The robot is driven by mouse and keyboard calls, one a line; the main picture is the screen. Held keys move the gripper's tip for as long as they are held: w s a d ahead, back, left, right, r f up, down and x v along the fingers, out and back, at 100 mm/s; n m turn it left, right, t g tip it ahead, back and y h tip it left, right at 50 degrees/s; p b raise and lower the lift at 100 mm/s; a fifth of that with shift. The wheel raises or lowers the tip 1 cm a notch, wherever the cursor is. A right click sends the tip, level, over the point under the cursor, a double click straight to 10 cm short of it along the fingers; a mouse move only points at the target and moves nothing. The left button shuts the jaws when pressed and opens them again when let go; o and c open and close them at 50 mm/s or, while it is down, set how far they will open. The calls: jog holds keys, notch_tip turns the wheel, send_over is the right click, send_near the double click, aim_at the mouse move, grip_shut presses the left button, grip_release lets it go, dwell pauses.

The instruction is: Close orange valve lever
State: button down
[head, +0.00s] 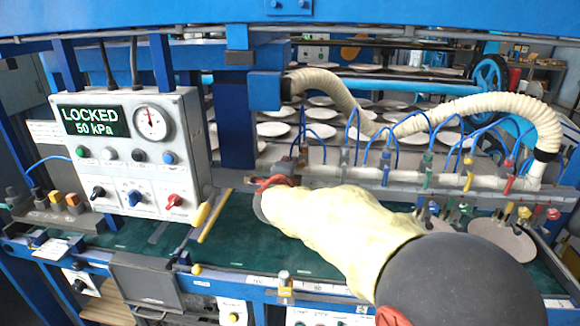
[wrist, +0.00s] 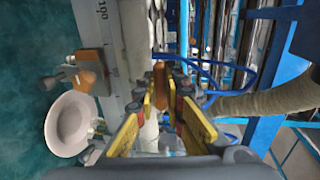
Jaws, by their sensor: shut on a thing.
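The orange-brown valve lever (wrist: 159,82) stands between the tips of my gripper (wrist: 162,104) in the wrist view. The yellow finger pads lie on either side of it, and my gripper is shut on it. Its lower part is hidden by the fingers. In the head view my gripper (head: 285,172) is at the left end of the pale pipe manifold (head: 335,175), at the far end of my arm. The lever is mostly hidden there, so its angle cannot be told.
A control box (head: 135,155) with a gauge reads LOCKED 50 kPa at left. Valves with green, yellow and red handles (head: 468,172) line the manifold to the right. A ribbed cream hose (head: 470,102) arches above it. White plates (head: 500,238) lie on the green bench (head: 240,240).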

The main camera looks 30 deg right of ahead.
jog(key=c, duration=2.1)
grip_release()
jog(key=shift+c, duration=0.2)
jog(key=v, duration=1.2)
jog(key=shift+f, duration=0.15)
